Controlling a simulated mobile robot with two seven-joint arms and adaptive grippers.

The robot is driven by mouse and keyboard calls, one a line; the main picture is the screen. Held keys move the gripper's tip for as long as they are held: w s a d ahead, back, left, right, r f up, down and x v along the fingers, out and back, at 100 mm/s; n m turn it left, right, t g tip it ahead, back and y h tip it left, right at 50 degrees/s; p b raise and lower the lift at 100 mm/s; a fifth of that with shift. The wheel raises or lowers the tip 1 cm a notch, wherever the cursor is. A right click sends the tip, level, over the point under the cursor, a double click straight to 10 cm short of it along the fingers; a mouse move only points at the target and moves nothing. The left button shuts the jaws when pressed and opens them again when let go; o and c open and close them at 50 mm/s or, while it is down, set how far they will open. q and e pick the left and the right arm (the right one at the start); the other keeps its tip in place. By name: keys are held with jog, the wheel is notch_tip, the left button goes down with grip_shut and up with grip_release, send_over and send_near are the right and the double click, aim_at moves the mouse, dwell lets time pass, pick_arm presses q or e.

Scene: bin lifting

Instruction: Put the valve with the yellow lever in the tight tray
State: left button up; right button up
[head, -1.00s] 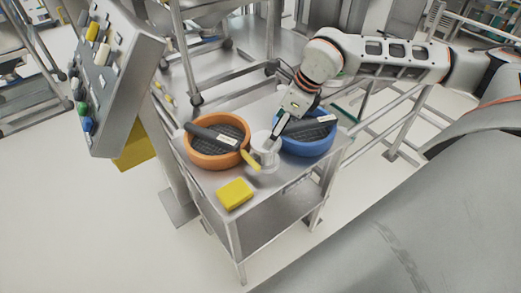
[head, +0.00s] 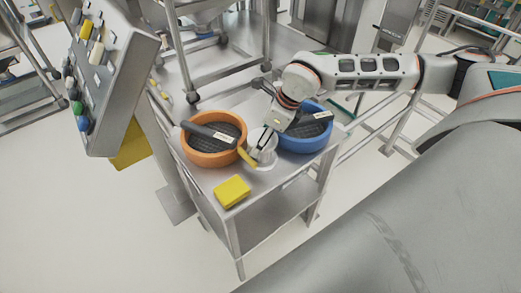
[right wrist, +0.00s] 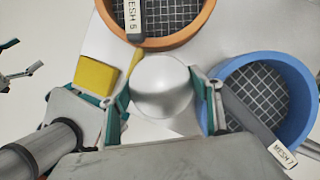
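The valve (head: 264,157) is a pale, rounded body with a yellow lever (head: 248,157), standing on the metal cart between two round trays. The orange tray (head: 213,159) is left of it and the blue tray (head: 304,145) right; both have dark mesh floors. My right gripper (right wrist: 163,92) is open, with a finger on each side of the valve (right wrist: 161,80); contact is unclear. My left gripper (right wrist: 20,60) shows open at the wrist view's left edge.
A yellow block (head: 232,191) lies on the cart top (head: 211,182) near its front edge. A tilted control panel (head: 113,80) with several buttons stands at left. Metal frame legs (head: 182,60) rise behind the cart. Each tray has a dark labelled handle across it.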

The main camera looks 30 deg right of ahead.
jog(key=shift+w+r, duration=0.1)
jog(key=shift+c, duration=1.3)
jog(key=shift+r, duration=0.1)
